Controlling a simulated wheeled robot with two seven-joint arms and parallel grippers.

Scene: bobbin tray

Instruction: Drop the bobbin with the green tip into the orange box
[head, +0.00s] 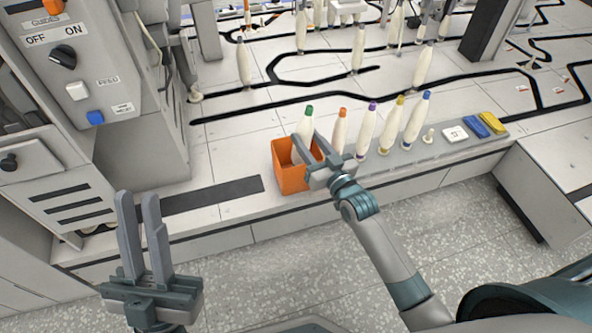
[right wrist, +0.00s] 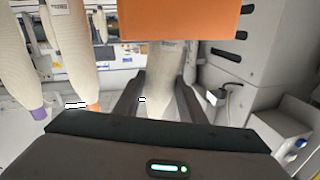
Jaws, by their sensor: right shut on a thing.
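The bobbin with the green tip (head: 307,117) is cream-coloured and roughly upright. My right gripper (head: 306,146) is shut on it at the orange box (head: 291,182). The bobbin's lower part appears to be within the box opening. In the right wrist view the bobbin (right wrist: 165,75) shows between the two fingers, and the orange box wall (right wrist: 180,18) hides its far end. My left gripper (head: 138,197) is open and empty at the lower left, with its fingers pointing up in the picture, away from the box.
Bobbins with orange (head: 343,112), purple (head: 372,107), yellow (head: 399,100) and blue (head: 426,95) tips stand in a row right of the box. Blue and yellow blocks (head: 492,122) lie at the row's end. A grey control cabinet (head: 60,130) stands at left.

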